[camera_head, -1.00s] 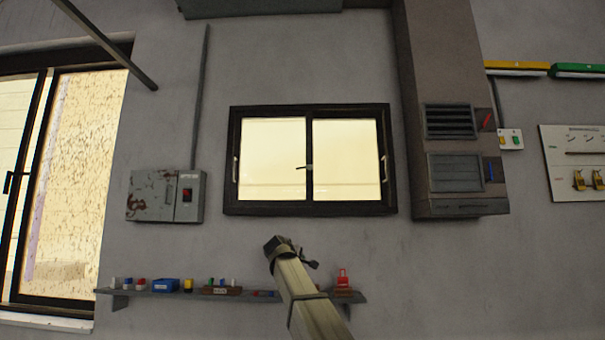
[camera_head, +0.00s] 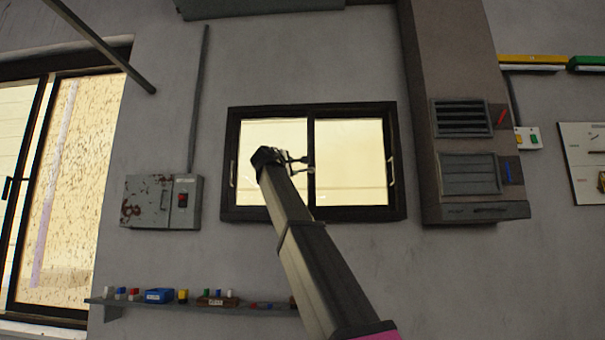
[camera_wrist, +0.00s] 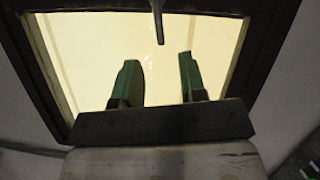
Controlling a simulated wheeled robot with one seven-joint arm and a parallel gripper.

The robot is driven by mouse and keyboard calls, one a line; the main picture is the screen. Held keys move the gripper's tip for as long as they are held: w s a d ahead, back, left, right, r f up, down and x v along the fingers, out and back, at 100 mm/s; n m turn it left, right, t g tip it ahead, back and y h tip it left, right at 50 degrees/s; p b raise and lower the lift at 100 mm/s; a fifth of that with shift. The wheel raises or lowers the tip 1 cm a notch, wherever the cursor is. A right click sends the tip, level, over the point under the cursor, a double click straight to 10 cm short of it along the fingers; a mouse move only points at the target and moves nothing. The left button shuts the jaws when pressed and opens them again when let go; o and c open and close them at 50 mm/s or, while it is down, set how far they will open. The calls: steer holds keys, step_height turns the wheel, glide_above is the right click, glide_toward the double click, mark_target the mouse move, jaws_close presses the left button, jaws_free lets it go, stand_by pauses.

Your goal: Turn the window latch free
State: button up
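The window (camera_head: 355,213) is a dark-framed two-pane window on the grey wall. Its small latch (camera_wrist: 157,18) shows in the wrist view as a narrow dark bar coming down from the top edge, its lower end in line with the gap between my fingers. In the head view the latch area at the middle bar is mostly hidden or merged with my fingers. My gripper (camera_head: 302,165) is in front of the window near the middle bar. In the wrist view my gripper (camera_wrist: 159,62) has its two green fingers apart with nothing between them. I cannot tell whether they touch the latch.
A shelf with small items (camera_head: 190,302) runs along the wall below the window. A grey electrical box (camera_head: 160,203) is at the left, and a tall vented duct (camera_head: 467,145) stands close at the right.

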mark_target(301, 171)
steer(key=x, duration=0.9)
steer(key=shift+w, duration=0.15)
